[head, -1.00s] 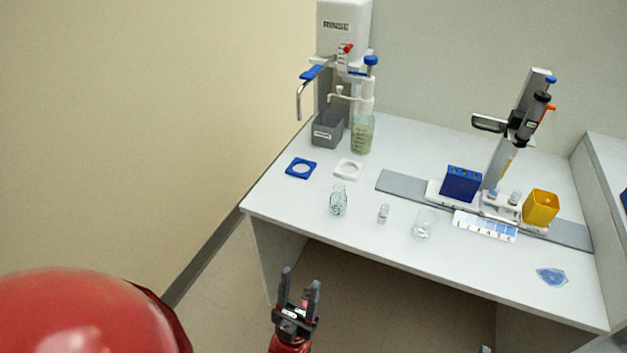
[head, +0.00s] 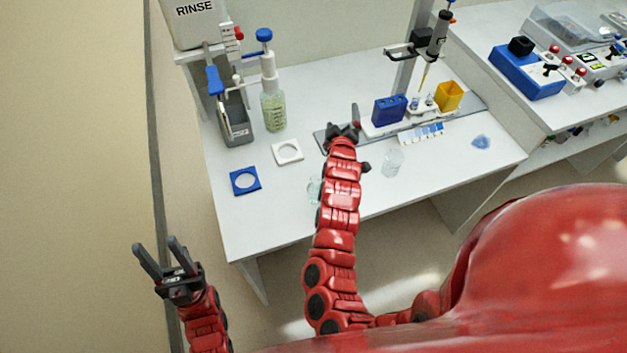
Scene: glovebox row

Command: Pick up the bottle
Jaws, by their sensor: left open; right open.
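A small clear glass bottle (head: 314,190) stands near the front edge of the white bench, partly hidden behind my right arm. A bottle with pale green liquid and a blue-topped pump (head: 273,108) stands further back at the left. My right gripper (head: 345,122) is open over the bench, beyond the clear bottle and left of the blue rack, with nothing seen in it. My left gripper (head: 158,253) is open and empty, off the bench to the left, over the floor. The small vial seen earlier is hidden, likely by my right arm.
A clear beaker (head: 392,162) stands right of my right arm. A blue rack (head: 389,109), yellow cup (head: 449,96) and pipette stand (head: 405,50) are behind it. A blue square holder (head: 245,181) and white one (head: 287,152) lie at the left. The bench's front right is mostly clear.

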